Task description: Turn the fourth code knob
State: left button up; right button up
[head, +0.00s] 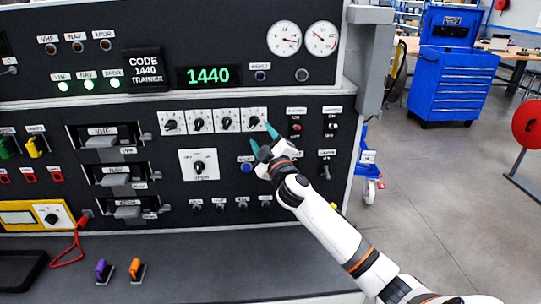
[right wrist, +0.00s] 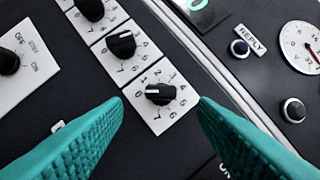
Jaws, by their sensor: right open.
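The fourth code knob (head: 254,121) is the rightmost of a row of black knobs on white dial plates on the upright panel. My right gripper (head: 262,137) is open, its teal fingers just below and right of that knob in the head view. In the right wrist view the fourth knob (right wrist: 160,94) sits between the two spread fingertips (right wrist: 161,101), with a visible gap on each side. Its white pointer mark faces left there. A green display (head: 208,75) reads 1440. My left gripper is not in view.
The third code knob (right wrist: 122,45) is close beside the fourth. A larger mode knob (head: 199,166) is below the row, and a blue button (head: 247,168) is below the gripper. The desk (head: 210,265) in front is mostly clear.

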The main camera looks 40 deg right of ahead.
jog(key=b+v, duration=0.1)
jog(key=v, duration=0.5)
jog(key=shift+s+b, duration=0.3)
